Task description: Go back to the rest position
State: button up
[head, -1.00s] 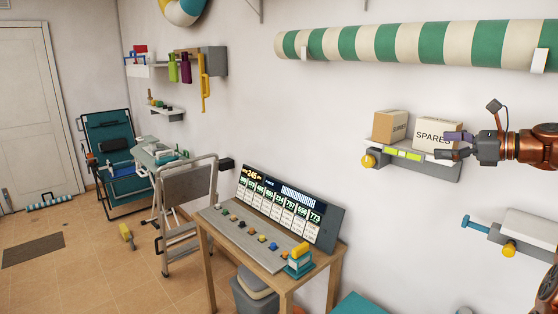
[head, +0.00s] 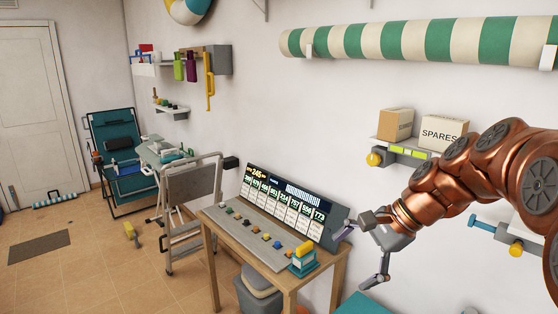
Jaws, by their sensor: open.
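My gripper (head: 366,258) is at the right of the head view, at the end of my copper-coloured arm. Its fingers are spread wide apart and nothing is between them. It hangs in the air in front of the wall, and in the picture it lies just right of the wooden table (head: 334,269) and the display panel (head: 296,207). I cannot tell how far it is from them.
A wall shelf (head: 388,142) with boxes, one marked SPARES (head: 443,133), is above my gripper. A teal surface (head: 364,304) is below it. A folding step stool (head: 191,190) and a teal folding chair (head: 118,143) stand left. Tiled floor at the left is mostly clear.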

jog(key=s+d+f+n+g+h, duration=0.1)
jog(key=s+f+n, duration=0.3)
jog(key=s, duration=0.5)
jog(key=s+d+f+n+g+h, duration=0.1)
jog(key=s+f+n+h, duration=0.2)
jog(key=s, duration=0.6)
jog(key=s+d+f+n+g+h, duration=0.1)
jog(key=s+d+f+n+h, duration=0.1)
jog(key=s+f+n, duration=0.3)
jog(key=s+f+h, duration=0.1)
jog(key=s+f, duration=0.1)
jog(key=s, duration=0.2)
jog(key=shift+s+g+b, duration=0.15)
jog(key=shift+g+b, duration=0.15)
jog(key=shift+g, duration=0.1)
